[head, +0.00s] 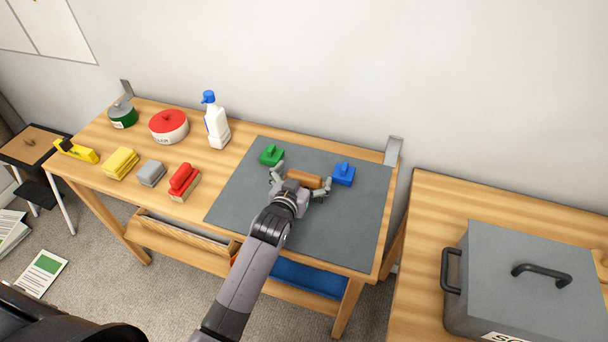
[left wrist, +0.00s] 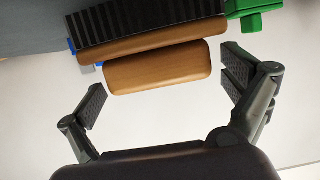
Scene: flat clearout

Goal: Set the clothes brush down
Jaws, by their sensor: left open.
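The clothes brush (head: 304,179) has a brown wooden body and lies on the grey mat (head: 238,205) on the wooden table. The left wrist view shows its wooden handle (left wrist: 158,72) and dark bristles. My left gripper (head: 301,182) is open, with one finger on each side of the brush. In the left wrist view there are gaps between both fingertips (left wrist: 165,88) and the handle. The gripper partly hides the brush in the head view. My right gripper is not in view.
A green block-like item (head: 271,155) and a blue one (head: 344,173) flank the brush on the mat. A grey lidded box (head: 500,290) is at right. The front mat is mostly clear.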

